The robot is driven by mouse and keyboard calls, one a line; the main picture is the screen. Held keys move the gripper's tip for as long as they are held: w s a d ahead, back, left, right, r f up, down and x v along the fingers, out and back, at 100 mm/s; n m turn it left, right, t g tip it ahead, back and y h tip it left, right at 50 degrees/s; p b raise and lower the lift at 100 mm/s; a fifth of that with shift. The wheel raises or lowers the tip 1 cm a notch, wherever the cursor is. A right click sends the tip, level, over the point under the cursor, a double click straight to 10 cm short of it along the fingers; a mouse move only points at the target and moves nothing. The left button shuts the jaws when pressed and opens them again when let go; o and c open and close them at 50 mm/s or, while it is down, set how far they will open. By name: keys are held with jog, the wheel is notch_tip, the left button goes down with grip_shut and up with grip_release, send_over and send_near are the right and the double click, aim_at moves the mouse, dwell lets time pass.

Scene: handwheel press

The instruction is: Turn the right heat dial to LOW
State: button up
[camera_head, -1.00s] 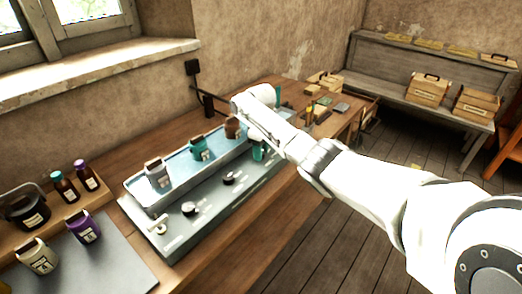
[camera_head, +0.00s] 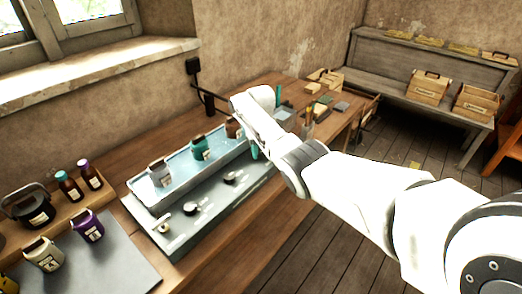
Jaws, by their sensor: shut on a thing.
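The grey heater unit (camera_head: 205,217) stands on the wooden bench, with black dials along its sloped front. The left dial (camera_head: 191,208) and the middle dial (camera_head: 230,177) are in plain view. My gripper (camera_head: 255,152) is at the right end of this front, where the right dial sits, with a teal finger pointing down. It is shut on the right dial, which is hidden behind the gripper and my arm. The dial's pointer and its LOW mark cannot be read.
A pale blue tray (camera_head: 141,183) behind the dials holds a grey jar (camera_head: 159,174), a teal jar (camera_head: 201,149) and a partly hidden brown jar (camera_head: 233,129). A brass knob (camera_head: 163,228) is at the unit's left end. A purple jar (camera_head: 88,226) stands on a grey mat.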

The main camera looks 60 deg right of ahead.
aim_at(261, 152)
jog(key=shift+w+r, duration=0.1)
dwell(0.5)
jog(key=o, duration=1.1)
jog(key=shift+c, duration=0.2)
notch_tip(261, 152, up, 11)
jog(key=b, duration=0.1)
jog(key=shift+f, duration=0.2)
